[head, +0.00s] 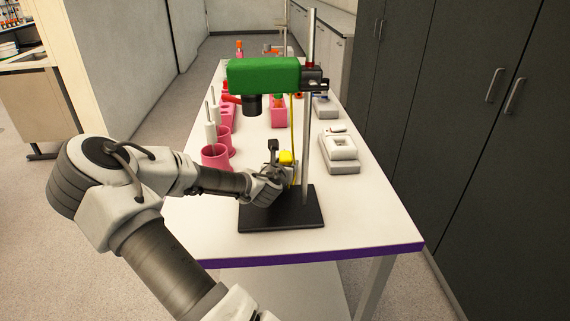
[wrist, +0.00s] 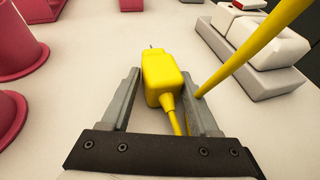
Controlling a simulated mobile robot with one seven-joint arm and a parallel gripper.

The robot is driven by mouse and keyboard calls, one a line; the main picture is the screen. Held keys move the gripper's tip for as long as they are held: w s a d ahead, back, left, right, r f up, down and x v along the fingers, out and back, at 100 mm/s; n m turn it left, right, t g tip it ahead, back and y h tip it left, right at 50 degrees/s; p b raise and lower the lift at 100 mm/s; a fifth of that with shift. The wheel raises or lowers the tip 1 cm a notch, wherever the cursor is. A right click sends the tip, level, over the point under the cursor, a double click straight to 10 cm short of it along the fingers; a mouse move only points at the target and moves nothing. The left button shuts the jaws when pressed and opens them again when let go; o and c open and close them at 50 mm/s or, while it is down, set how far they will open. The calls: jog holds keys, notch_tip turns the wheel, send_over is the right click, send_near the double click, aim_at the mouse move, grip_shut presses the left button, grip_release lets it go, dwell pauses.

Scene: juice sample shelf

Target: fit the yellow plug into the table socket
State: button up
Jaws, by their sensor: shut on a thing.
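The yellow plug (wrist: 163,76) sits between the two fingers of my gripper (wrist: 161,72) in the wrist view, with its metal prong pointing away from me and its cord trailing back toward the palm. In the head view the plug (head: 286,157) shows at the end of my gripper (head: 279,162), above the black stand base. My gripper is shut on the plug and holds it over the white table (head: 214,245). I cannot make out the table socket in either view.
A green device (head: 264,76) hangs on a metal post (head: 306,140) with a black base (head: 255,219) close by my gripper. A yellow cable (wrist: 255,52) crosses beside the right finger. Pink cups (head: 214,156) stand left; a white-grey instrument (head: 341,150) stands right.

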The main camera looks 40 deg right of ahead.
aim_at(285, 157)
grip_shut()
jog(key=shift+r+p, duration=2.1)
jog(key=shift+r, duration=0.45)
